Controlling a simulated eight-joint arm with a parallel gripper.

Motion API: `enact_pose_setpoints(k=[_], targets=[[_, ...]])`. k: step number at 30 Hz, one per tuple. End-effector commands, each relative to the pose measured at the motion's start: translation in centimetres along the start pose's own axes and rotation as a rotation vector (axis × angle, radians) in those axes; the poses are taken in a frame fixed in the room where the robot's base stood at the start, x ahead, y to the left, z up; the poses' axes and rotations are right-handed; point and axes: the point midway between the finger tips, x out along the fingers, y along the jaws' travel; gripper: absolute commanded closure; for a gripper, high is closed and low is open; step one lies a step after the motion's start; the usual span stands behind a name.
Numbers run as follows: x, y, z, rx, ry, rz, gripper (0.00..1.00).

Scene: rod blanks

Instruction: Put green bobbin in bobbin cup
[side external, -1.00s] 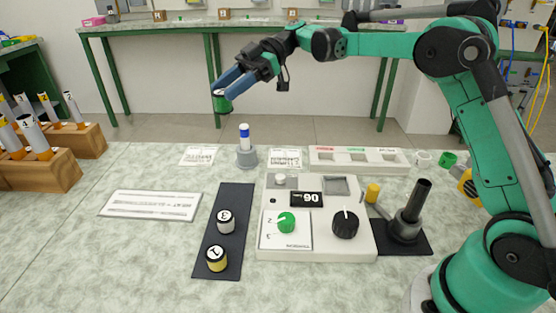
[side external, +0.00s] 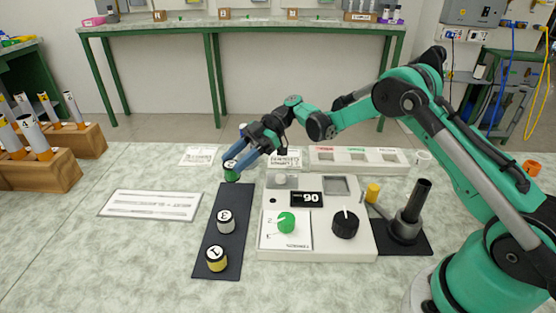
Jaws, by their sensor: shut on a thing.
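My gripper (side external: 236,162) is shut on the green bobbin (side external: 231,176), which has a pale marked top and a green side. The bobbin is upright at the far end of the dark strip mat (side external: 229,250); I cannot tell whether it touches the mat. I cannot tell which thing is the bobbin cup.
A white-topped bobbin (side external: 226,225) and a yellow one (side external: 217,263) stand on the mat. A control box (side external: 317,245) with a green knob (side external: 286,222) and a black knob (side external: 345,224) is to the right. A dark upright post (side external: 410,215) stands beyond it.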

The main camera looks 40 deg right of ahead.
Motion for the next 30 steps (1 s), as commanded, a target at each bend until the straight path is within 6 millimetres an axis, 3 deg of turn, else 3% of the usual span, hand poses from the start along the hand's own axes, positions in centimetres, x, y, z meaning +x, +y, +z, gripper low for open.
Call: enact_pose_setpoints(k=[10, 22, 23, 24, 26, 30], targets=[[1.6, 0.0, 3.9, 0.0, 0.0, 0.0, 1.0], [1.9, 0.0, 4.5, 0.0, 0.0, 0.0, 1.0], [1.9, 0.0, 4.5, 0.0, 0.0, 0.0, 0.56], [1.9, 0.0, 4.5, 0.0, 0.0, 0.0, 0.44], [1.9, 0.0, 4.5, 0.0, 0.0, 0.0, 0.27], [1.9, 0.0, 4.5, 0.0, 0.0, 0.0, 0.27]])
